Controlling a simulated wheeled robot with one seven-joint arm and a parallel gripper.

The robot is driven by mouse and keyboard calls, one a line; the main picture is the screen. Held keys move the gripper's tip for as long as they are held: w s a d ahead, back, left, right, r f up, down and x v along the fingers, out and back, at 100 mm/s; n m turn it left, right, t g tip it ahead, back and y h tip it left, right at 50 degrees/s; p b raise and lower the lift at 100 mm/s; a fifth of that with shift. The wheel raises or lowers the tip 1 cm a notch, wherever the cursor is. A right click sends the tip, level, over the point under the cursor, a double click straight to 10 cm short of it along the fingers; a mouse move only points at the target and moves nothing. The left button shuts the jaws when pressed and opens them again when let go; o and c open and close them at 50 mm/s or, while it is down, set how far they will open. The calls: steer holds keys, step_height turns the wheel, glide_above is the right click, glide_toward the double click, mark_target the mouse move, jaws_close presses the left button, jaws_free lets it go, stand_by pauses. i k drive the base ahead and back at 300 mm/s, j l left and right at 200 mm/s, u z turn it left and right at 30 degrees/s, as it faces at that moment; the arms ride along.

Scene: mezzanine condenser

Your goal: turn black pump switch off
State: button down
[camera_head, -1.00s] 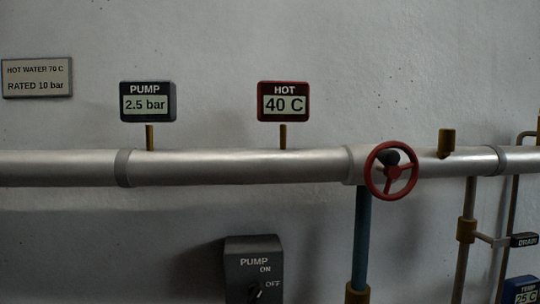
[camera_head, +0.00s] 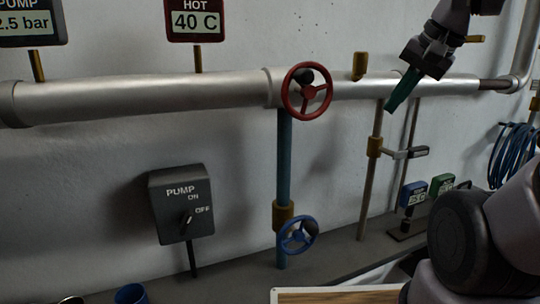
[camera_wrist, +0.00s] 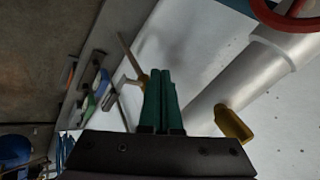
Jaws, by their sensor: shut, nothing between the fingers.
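The black pump switch box (camera_head: 182,205), marked PUMP, ON and OFF, is on the wall at the lower left of the head view. Its small knob (camera_head: 188,217) sits in the middle of the face; its lever appears to slant up to the right, toward the OFF mark. My gripper (camera_head: 390,106) is at the upper right, in front of the horizontal pipe, well away from the switch. Its green fingers are shut and empty, and they also show in the wrist view (camera_wrist: 161,101). The switch is not visible in the wrist view.
A red handwheel (camera_head: 307,91) stands out from the pipe (camera_head: 150,95) between the switch and my gripper. A blue handwheel (camera_head: 298,235) is lower, right of the switch. A drain lever (camera_head: 405,153) is below my gripper. A wooden-topped board (camera_head: 335,296) is at the bottom.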

mark_target(184, 218)
steer(key=k+u, duration=0.1)
steer(key=u, duration=1.05)
steer(key=i+u, duration=0.1)
